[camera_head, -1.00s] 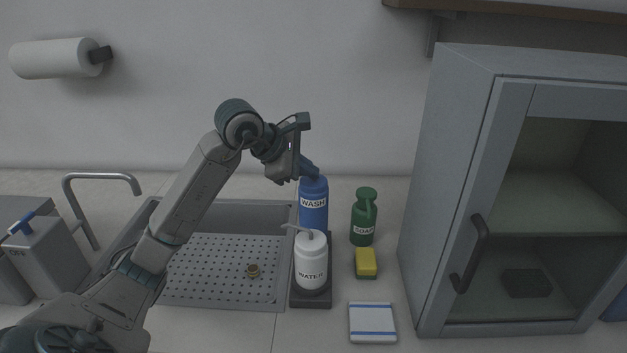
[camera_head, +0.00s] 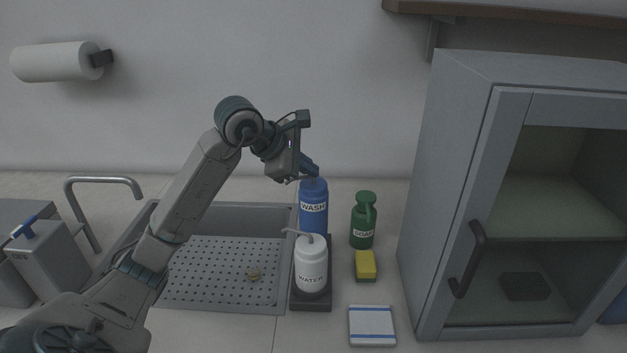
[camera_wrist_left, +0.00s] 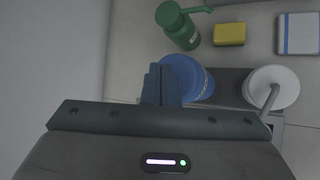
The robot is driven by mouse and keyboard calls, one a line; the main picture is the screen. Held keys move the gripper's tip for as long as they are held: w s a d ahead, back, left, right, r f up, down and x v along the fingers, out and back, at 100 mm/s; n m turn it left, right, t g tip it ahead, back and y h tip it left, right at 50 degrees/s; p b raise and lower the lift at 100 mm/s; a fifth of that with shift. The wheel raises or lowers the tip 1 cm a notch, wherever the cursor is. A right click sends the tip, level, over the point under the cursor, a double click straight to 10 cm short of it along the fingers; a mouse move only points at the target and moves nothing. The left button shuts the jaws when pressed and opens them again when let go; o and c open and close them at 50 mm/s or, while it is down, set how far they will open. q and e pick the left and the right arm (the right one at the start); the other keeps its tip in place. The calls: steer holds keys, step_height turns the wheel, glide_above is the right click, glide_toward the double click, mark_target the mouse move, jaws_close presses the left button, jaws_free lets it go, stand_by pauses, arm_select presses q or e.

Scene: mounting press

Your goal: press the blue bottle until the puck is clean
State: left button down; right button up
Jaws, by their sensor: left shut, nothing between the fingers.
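The blue bottle (camera_head: 313,203), labelled WASH, stands upright on a dark tray (camera_head: 311,304) right of the sink. My left gripper (camera_head: 309,171) is shut and empty, with its fingertips at the bottle's top. In the left wrist view the closed fingers (camera_wrist_left: 162,85) overlap the edge of the blue bottle's top (camera_wrist_left: 187,76); whether they press it I cannot tell. My right gripper is not in view.
A white WATER bottle (camera_head: 311,265) with a bent spout stands in front of the blue one. A green SOAP bottle (camera_head: 363,222), yellow sponge (camera_head: 365,265) and white-blue cloth (camera_head: 371,325) are to the right. A grey cabinet (camera_head: 420,200) bounds the right; a tap (camera_head: 105,180) is left.

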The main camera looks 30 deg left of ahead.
mark_target(309, 184)
arm_select(q)
steer(key=shift+r+p, duration=1.9)
steer(key=shift+r, duration=0.65)
steer(key=shift+f, duration=0.1)
